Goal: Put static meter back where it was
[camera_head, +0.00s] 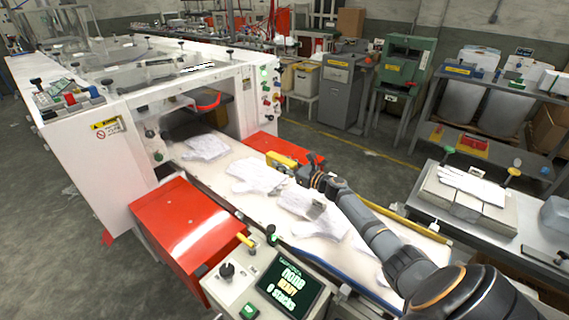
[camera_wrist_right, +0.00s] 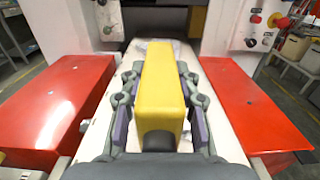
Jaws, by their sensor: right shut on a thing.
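The static meter, a yellow box-shaped device, shows in the right wrist view (camera_wrist_right: 158,95) between the two fingers of my right gripper (camera_wrist_right: 158,105). In the head view the yellow meter (camera_head: 281,160) sticks out past the tip of my right gripper (camera_head: 300,168), above the conveyor near its far side. My right gripper is shut on the meter. The fingers and wrist hide part of the meter in the head view. My left gripper is in neither view.
White gloves (camera_head: 256,176) lie along the pale conveyor belt (camera_head: 222,170), which runs into a white machine (camera_head: 90,165). Red covers (camera_head: 185,218) flank the belt. A control panel (camera_head: 262,285) stands in front. A grey side table (camera_head: 470,222) with a glove stack is at right.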

